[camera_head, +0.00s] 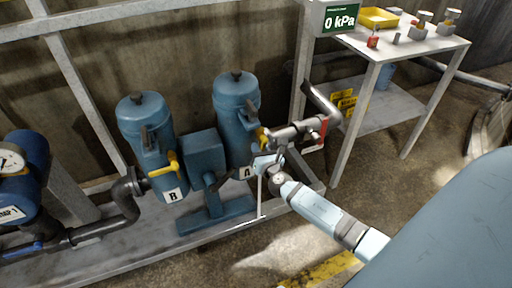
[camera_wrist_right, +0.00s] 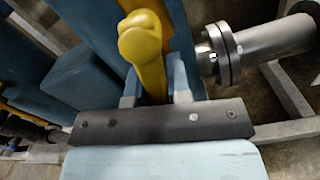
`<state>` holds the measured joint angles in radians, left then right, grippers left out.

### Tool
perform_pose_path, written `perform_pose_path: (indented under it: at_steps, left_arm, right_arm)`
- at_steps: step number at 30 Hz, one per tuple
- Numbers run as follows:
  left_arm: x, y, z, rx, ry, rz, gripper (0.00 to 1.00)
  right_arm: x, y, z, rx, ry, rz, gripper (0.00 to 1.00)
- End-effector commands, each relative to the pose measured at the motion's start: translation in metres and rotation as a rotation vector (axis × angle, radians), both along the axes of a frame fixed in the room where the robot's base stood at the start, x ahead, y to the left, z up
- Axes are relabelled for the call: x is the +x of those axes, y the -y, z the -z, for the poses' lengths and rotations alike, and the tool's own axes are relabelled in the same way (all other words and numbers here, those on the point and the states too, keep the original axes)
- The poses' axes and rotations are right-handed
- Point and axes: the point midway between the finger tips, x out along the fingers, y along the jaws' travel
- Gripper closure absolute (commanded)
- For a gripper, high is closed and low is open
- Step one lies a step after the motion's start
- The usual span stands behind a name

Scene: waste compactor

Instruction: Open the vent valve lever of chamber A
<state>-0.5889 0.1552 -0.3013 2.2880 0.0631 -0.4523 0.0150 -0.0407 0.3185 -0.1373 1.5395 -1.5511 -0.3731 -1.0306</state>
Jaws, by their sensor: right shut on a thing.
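Chamber A (camera_head: 232,110) is the right-hand blue cylinder with an "A" label. Its yellow vent valve lever (camera_head: 263,136) shows at the cylinder's right side, partly hidden by my gripper. In the wrist view the yellow lever (camera_wrist_right: 143,45) has a rounded end and stands between the two fingers. My right gripper (camera_head: 264,162) is shut on this lever, with one finger on each side of it in the wrist view (camera_wrist_right: 155,88). The valve body behind the lever is mostly hidden. My left gripper is not in view.
Chamber B (camera_head: 147,125) stands to the left with its own yellow lever (camera_head: 173,163). A flanged metal pipe (camera_head: 292,131) with a red handle (camera_head: 322,134) lies close right of the gripper. A display (camera_head: 340,18) reads 0 kPa. A side table (camera_head: 410,42) stands at the right.

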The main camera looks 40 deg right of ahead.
Motion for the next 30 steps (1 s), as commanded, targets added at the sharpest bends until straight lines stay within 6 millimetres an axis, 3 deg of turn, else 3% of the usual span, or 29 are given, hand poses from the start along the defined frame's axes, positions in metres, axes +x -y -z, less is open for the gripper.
perform_pose_path:
  at_steps: [12,30]
  left_arm:
    - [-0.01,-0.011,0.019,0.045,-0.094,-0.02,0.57]
    - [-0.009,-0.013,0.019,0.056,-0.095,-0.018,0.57]
  right_arm:
    - [-0.001,0.011,-0.001,-0.204,-0.046,0.002,1.0]
    - [-0.002,0.013,-0.001,-0.241,-0.053,0.003,1.0]
